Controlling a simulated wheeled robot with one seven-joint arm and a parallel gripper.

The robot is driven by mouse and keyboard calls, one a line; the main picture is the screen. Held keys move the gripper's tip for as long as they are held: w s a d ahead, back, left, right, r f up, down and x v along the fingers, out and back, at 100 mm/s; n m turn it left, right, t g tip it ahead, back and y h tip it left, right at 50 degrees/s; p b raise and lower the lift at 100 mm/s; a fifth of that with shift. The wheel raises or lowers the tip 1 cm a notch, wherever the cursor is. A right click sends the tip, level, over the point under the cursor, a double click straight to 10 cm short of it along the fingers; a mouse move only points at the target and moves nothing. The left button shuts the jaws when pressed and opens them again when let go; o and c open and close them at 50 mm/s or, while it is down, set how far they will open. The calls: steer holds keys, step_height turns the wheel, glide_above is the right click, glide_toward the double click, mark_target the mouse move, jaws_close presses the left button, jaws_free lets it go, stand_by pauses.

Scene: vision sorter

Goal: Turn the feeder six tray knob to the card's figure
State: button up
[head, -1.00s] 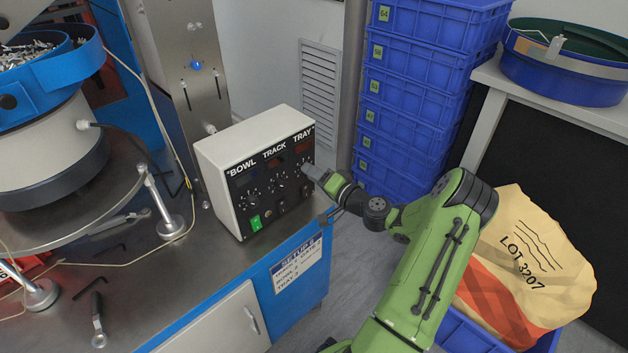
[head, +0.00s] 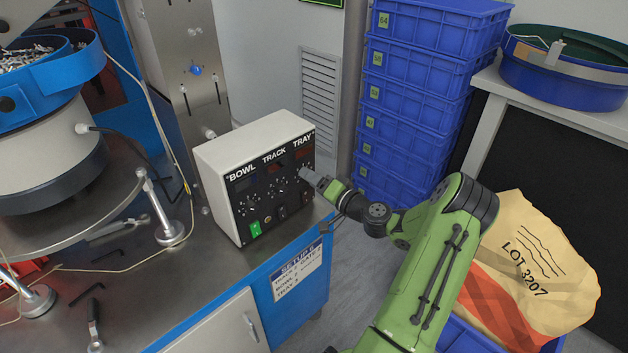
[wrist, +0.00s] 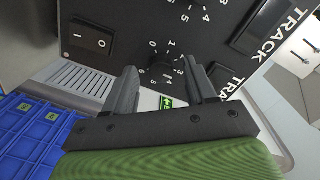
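The feeder control box (head: 262,136) stands on the bench with its black panel facing right, labelled BOWL, TRACK and TRAY from left to right. My gripper (head: 301,172) is at the TRAY column. In the wrist view the tray knob (wrist: 161,69), a dark dial ringed by figures, sits between the fingertips of my gripper (wrist: 163,76). The fingers are apart with a gap on each side of it. Its exact pointer setting is unclear. The setup card (head: 298,270) is on the blue bench front below; its TRAY figure is too small to read.
A rocker switch (wrist: 93,38) is beside the knob. The green switch (head: 255,229) is low on the panel. Blue crates (head: 413,130) are stacked behind my arm. A lot bag (head: 530,262) is at the right. Loose tools lie on the bench's left.

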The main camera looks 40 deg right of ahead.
steer(key=s+p, duration=0.2)
steer(key=s, duration=1.3)
steer(key=shift+s+d+r, duration=0.2)
steer(key=shift+s+r, duration=0.2)
steer(key=shift+r, duration=0.05)
